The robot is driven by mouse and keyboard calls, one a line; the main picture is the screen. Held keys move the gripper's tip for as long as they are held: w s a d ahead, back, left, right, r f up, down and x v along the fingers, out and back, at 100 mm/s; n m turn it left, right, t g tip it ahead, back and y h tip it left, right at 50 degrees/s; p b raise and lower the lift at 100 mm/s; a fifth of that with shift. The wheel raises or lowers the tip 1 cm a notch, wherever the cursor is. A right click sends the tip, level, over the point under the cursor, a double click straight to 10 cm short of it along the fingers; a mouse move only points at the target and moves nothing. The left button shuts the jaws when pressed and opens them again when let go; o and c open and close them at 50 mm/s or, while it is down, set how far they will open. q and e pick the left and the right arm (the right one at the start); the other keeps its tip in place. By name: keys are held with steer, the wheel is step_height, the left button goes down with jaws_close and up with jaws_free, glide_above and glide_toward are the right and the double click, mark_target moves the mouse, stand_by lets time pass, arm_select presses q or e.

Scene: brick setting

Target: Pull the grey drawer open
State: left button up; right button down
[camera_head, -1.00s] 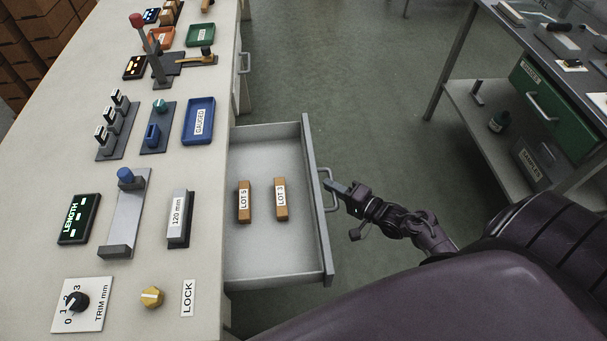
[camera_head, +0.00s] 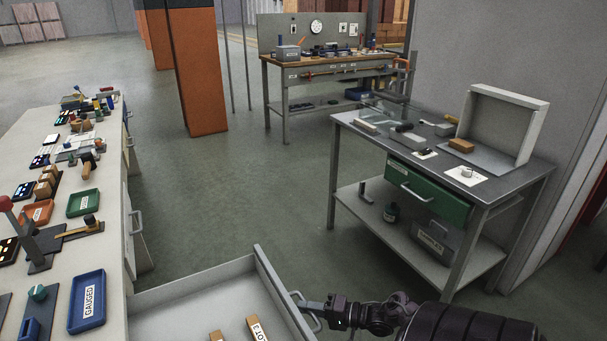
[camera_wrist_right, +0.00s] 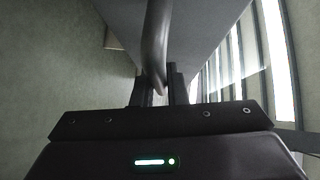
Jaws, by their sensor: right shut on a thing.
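The grey drawer (camera_head: 262,272) stands pulled out from the long bench at the bottom of the head view; its near part is cut off by the picture edge. Two wooden bricks (camera_head: 257,330) with labels lie inside it, partly out of view. My right gripper (camera_head: 314,308) is at the outer side of the drawer front, shut on the bar handle (camera_head: 302,300). In the right wrist view the handle (camera_wrist_right: 156,45) runs down between the two fingers (camera_wrist_right: 160,88). My left gripper is not in view.
The long bench (camera_head: 50,215) at left carries trays, including a blue one (camera_head: 87,302) and a green one (camera_head: 83,203). A metal table (camera_head: 350,122) with a green drawer (camera_head: 428,190) stands at right. Clear floor (camera_head: 225,200) lies between them.

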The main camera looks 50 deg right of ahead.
steer(key=c, duration=1.5)
jaws_free()
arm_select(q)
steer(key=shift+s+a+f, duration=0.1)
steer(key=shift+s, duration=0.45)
arm_select(e)
steer(key=shift+o, duration=0.2)
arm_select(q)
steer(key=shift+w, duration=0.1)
arm_select(e)
steer(key=shift+s, duration=0.15)
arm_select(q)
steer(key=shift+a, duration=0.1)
arm_select(e)
steer(key=v, duration=0.7)
steer(key=shift+s, duration=0.25)
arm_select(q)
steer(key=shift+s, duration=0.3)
arm_select(e)
steer(key=shift+d, duration=0.1)
